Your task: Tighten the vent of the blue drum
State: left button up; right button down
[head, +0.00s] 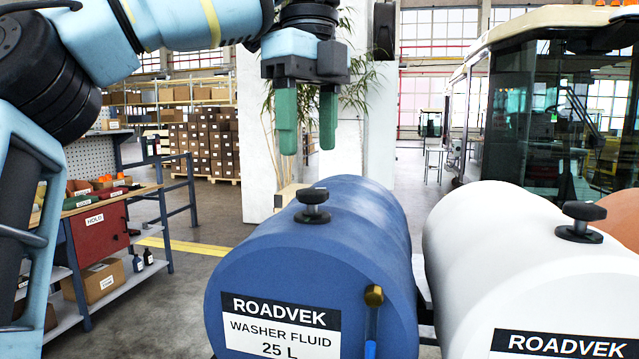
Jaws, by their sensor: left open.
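The blue drum (345,225) lies on its side in the lower middle of the head view, with a label reading washer fluid, 25 L. Its vent is a black knob (312,205) on a stem on top of the drum. A brass fitting with a blue hose (372,310) is on its front face. My left gripper (308,150) has two green fingers pointing down, apart and empty. In the picture it hangs above the drum's vent, clear of it. My right gripper is not in view.
A white drum (480,240) with its own black vent knob (581,220) lies just to the right. An orange drum (615,215) is partly hidden behind it. A workbench (110,195) stands at left. A plant and white pillar (262,120) stand behind my gripper.

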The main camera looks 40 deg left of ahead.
aim_at(309, 189)
pick_arm(q)
jog(key=shift+w+f, duration=0.1)
jog(key=shift+f, duration=0.6)
jog(key=f, duration=0.2)
jog(key=shift+s+f, duration=0.2)
jog(key=shift+f, duration=1)
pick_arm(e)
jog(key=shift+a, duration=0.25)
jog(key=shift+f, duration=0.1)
pick_arm(q)
jog(key=shift+c, duration=0.6)
jog(key=c, duration=0.9)
jog(key=shift+o, duration=0.2)
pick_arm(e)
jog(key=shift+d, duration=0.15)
